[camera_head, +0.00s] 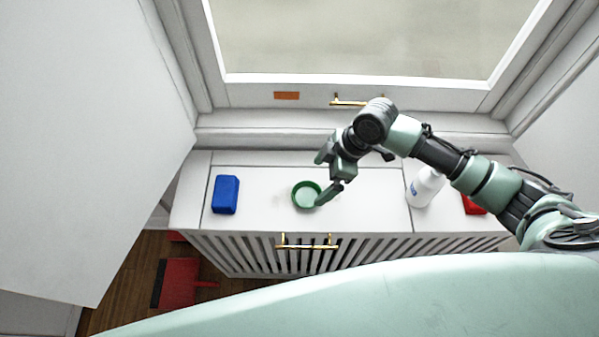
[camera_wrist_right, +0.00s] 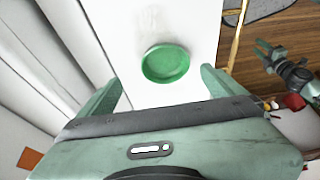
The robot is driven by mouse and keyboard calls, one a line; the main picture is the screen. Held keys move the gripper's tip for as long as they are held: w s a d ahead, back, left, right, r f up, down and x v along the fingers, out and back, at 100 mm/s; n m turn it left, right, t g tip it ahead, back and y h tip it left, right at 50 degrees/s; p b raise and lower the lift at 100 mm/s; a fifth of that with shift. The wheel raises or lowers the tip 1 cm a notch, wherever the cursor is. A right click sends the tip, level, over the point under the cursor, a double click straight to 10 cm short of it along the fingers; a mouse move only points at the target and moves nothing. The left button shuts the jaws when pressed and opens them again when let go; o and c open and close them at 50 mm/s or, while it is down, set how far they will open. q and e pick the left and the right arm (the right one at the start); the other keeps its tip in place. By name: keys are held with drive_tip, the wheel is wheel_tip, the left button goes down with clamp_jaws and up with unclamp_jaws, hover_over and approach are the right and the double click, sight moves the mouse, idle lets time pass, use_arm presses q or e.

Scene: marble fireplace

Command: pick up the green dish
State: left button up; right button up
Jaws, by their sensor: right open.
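The green dish (camera_head: 305,195) is a small round dish on the white cabinet top, left of its middle. It also shows in the right wrist view (camera_wrist_right: 166,64), upright and seen from above. My right gripper (camera_head: 320,180) is open beside the dish's right side, and its lower finger overlaps the dish's right rim in the head view. In the right wrist view the two fingers (camera_wrist_right: 162,78) are spread, with the dish beyond and between their tips. Nothing is held. What seems to be my left gripper (camera_wrist_right: 270,50) shows small at the right wrist view's edge, away from the dish.
A blue block (camera_head: 226,194) stands left of the dish. A white bottle (camera_head: 425,187) and a red object (camera_head: 473,206) are to the right, near my right arm. A window sill with a gold handle (camera_head: 350,102) rises behind. A red dustpan-like thing (camera_head: 180,284) lies on the floor.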

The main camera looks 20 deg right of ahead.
sight(304, 197)
drive_tip(key=shift+w, duration=0.25)
drive_tip(key=shift+s+a+f, duration=0.15)
drive_tip(key=shift+s+f, duration=0.05)
drive_tip(key=shift+s, duration=0.05)
drive_tip(key=shift+s+a+f+p, duration=0.25)
drive_tip(key=shift+a+f, duration=0.1)
drive_tip(key=shift+f, duration=0.2)
drive_tip(key=shift+s+a+f+p, duration=0.2)
drive_tip(key=shift+a+f+p, duration=0.1)
drive_tip(key=shift+f, duration=0.2)
drive_tip(key=x, duration=0.3)
drive_tip(key=shift+w, duration=0.15)
drive_tip(key=shift+a+f, duration=0.2)
drive_tip(key=shift+f, duration=0.25)
drive_tip(key=c, duration=1.3)
drive_tip(key=shift+w, duration=0.1)
drive_tip(key=shift+c, duration=1.1)
use_arm(q)
drive_tip(key=s, duration=0.1)
drive_tip(key=s+r, duration=0.1)
drive_tip(key=shift+s+r, duration=0.3)
drive_tip(key=shift+s, duration=0.05)
use_arm(e)
drive_tip(key=shift+r, duration=0.15)
